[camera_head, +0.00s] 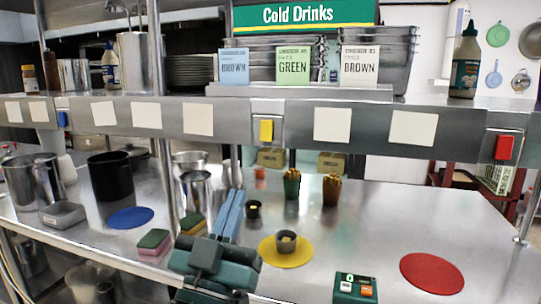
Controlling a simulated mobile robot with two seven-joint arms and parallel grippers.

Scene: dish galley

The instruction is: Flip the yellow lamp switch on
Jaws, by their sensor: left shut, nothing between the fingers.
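The yellow lamp switch (266,130) is a small yellow rocker in a metal plate on the front edge of the shelf, near the middle of the head view. Whether it is on or off cannot be told. My left gripper (236,195) comes up from the bottom centre, with its two blue fingers shut together and nothing between them. Its fingertips appear below and a little left of the yellow switch, apart from it. My right gripper is not in view.
A blue switch (62,118) and a red switch (503,147) sit on the same shelf edge. A yellow mat (270,254) with a small cup, sponges (154,242), a red mat (432,273) and a green device (355,289) are on the counter. A metal post (165,180) stands left of my gripper.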

